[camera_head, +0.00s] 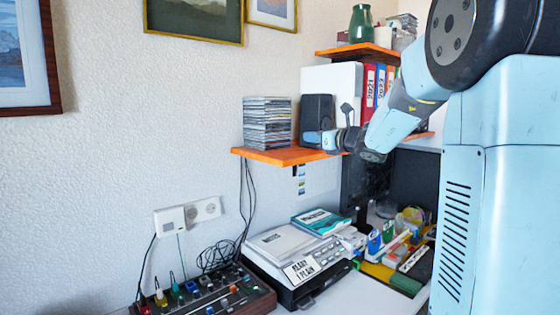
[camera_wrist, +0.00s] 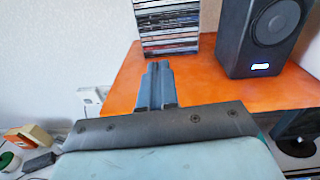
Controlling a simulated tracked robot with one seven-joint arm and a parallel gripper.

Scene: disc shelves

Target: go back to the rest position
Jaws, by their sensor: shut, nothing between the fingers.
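My gripper (camera_head: 332,140) is at the orange shelf (camera_head: 272,154) in the head view, just in front of the dark speaker (camera_head: 317,112). In the wrist view my gripper (camera_wrist: 158,70) points toward a stack of disc cases (camera_wrist: 168,28), with its grey fingers together and nothing between them. The fingers show against the orange shelf top (camera_wrist: 205,85); their exact height above it is hard to tell. The disc stack (camera_head: 267,124) stands upright on the shelf, to the left of the speaker, and looks apart from my fingers.
The speaker (camera_wrist: 262,38) stands close by on the right in the wrist view. An upper orange shelf (camera_head: 357,52) holds a green vase (camera_head: 360,24).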

